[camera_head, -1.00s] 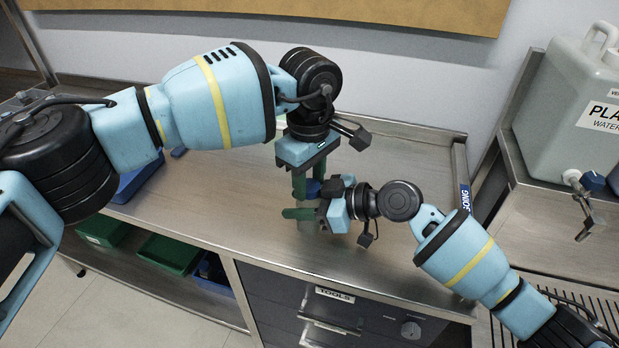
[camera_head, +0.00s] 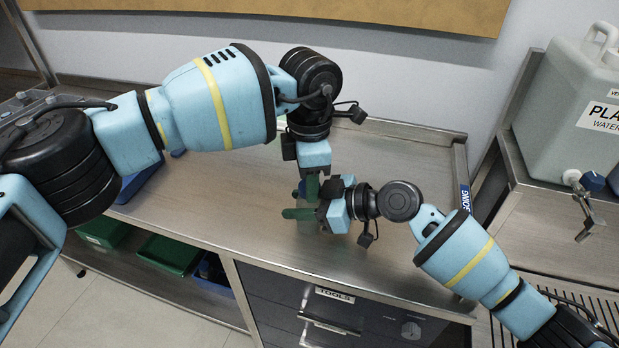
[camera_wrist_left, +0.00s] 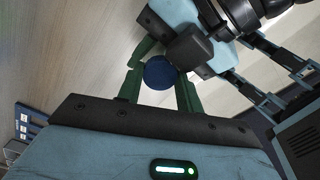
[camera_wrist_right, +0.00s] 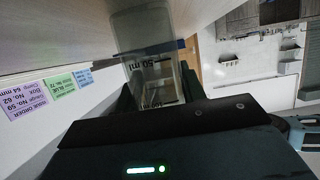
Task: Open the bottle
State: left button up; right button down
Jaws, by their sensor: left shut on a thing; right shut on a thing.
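A clear bottle (camera_wrist_right: 150,65) with "50 ml" markings stands at the middle of the bench; it is mostly hidden in the head view, where a bit of its body (camera_head: 307,228) shows. Its round blue cap (camera_wrist_left: 159,73) sits between the green fingers of my left gripper (camera_wrist_left: 158,90). My left gripper (camera_head: 307,188) reaches down from above and is shut on the cap. My right gripper (camera_head: 302,213) comes in level from the right, just below, and is shut on the bottle's body. Whether the cap is loose cannot be seen.
The steel bench top (camera_head: 230,205) is clear around the bottle. A blue tray (camera_head: 140,180) lies at the left, partly behind my left arm. A large jug (camera_head: 570,110) with a tap stands at the right. Green bins (camera_head: 170,253) sit on the shelf below.

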pick_arm(q)
jog(key=o, duration=1.1)
jog(key=shift+r, duration=2.25)
jog(key=shift+r+m, duration=0.9)
jog(key=shift+m, duration=0.45)
jog(key=shift+r+m, duration=0.85)
jog(key=shift+m, duration=0.5)
jog(key=shift+c, duration=0.6)
jog(key=shift+f, duration=4.05)
jog(key=shift+c, duration=0.2)
jog(key=c, duration=1)
jog(key=shift+o, duration=0.2)
jog(key=n, duration=0.6)
jog(key=shift+n, duration=0.4)
